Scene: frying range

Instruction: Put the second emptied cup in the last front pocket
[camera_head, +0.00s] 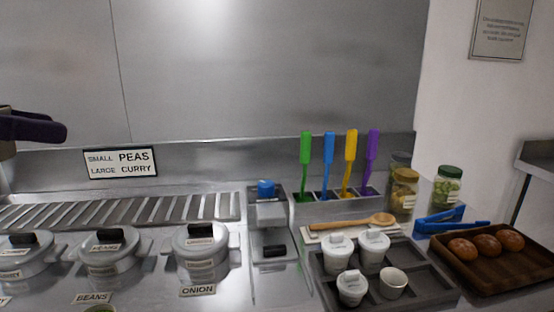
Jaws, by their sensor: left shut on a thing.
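A dark grey tray (444,296) with pockets sits on the counter at lower right. Two lidded white cups (338,256) (374,248) stand in its back row. A third lidded cup (352,290) and an open white cup without a lid (393,284) stand in front. The pockets at the tray's right end look empty. My left gripper (38,127) shows only in part, dark, at the left edge, high above the counter and far from the tray. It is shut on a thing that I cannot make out. My right gripper is not in view.
Lidded pots (200,251) line the left counter before a slatted rack (120,211). Behind the tray are a wooden spoon (352,222), coloured-handled utensils (328,160) and jars (447,186). Blue tongs (452,222) and a wooden tray of buns (505,276) stand right.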

